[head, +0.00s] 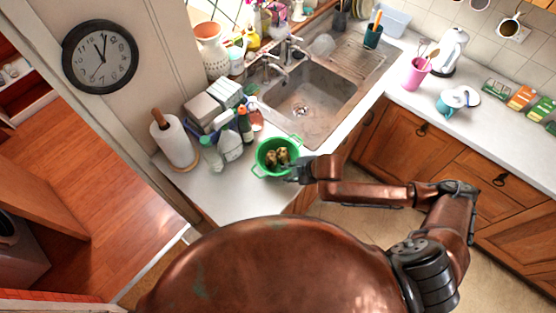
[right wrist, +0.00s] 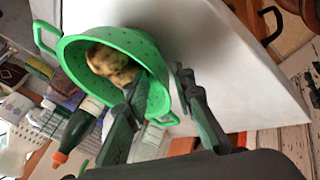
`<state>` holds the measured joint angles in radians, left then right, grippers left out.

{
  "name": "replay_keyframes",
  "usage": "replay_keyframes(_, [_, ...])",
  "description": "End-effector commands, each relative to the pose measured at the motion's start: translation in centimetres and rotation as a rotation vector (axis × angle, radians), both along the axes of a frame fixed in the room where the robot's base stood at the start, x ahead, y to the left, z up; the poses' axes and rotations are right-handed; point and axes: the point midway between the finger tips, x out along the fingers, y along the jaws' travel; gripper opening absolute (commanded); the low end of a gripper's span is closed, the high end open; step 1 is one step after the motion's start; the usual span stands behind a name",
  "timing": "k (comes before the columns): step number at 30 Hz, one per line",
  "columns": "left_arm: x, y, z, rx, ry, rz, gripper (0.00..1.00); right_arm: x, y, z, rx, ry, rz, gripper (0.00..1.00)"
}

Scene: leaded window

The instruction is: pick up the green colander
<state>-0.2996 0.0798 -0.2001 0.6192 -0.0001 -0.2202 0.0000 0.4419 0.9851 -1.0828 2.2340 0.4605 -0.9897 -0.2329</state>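The green colander (head: 265,165) stands on the white counter near its front corner, with two loop handles and brownish-yellow lumps (head: 278,156) inside. It fills the upper left of the right wrist view (right wrist: 90,45), where the lumps (right wrist: 112,62) also show. My right gripper (head: 297,171) is at the colander's right side. In the right wrist view its fingers (right wrist: 158,80) are apart, one over the bowl's inside and one outside, with the rim between them. I cannot tell whether either finger touches the rim. My left gripper is not in view.
Several bottles (head: 230,143) stand just behind the colander, close to it. A paper towel roll (head: 173,140) stands to the left. The sink (head: 305,100) lies behind right. The counter (head: 225,190) is clear in front of the colander.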

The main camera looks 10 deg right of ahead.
Motion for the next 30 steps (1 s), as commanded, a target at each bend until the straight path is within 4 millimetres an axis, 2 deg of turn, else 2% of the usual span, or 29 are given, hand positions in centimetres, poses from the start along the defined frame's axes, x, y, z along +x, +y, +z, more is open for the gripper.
replay_keyframes(12, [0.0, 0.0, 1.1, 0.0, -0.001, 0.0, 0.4, 2.2, 2.0, -4.2, 0.0, 0.0, 0.0, 0.23])
replay_keyframes(21, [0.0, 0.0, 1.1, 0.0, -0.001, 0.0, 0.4, 2.4, 2.1, -4.7, 0.0, -0.001, 0.0, 0.23])
replay_keyframes(30, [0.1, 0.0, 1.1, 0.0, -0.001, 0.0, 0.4, 2.4, 2.1, -4.7, 0.0, -0.001, 0.0, 0.02])
